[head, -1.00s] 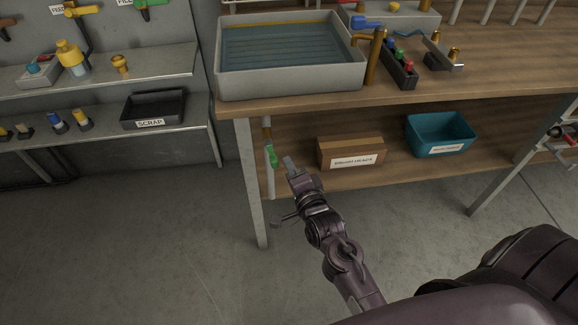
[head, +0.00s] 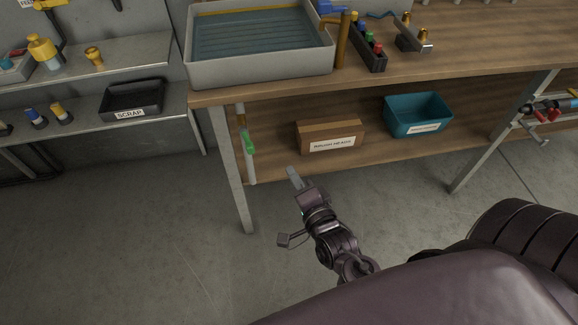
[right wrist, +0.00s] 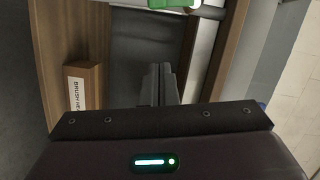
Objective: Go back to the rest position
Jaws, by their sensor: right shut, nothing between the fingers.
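My right gripper (head: 293,177) is shut and empty in the head view. It hangs in front of the workbench, below and to the right of a green valve handle (head: 248,143) on a pipe by the bench's left leg. A clear gap shows between the fingertips and the handle. In the right wrist view the closed fingers (right wrist: 160,84) point toward the bench's lower part, and the green handle (right wrist: 178,3) shows at the top edge. My left gripper is not in view.
The workbench (head: 450,78) carries a grey basin (head: 260,70). Its lower shelf holds a cardboard box (head: 330,135) and a teal bin (head: 418,113). A black scrap tray (head: 132,99) sits on a metal shelf at left. The floor (head: 130,240) at front left is clear.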

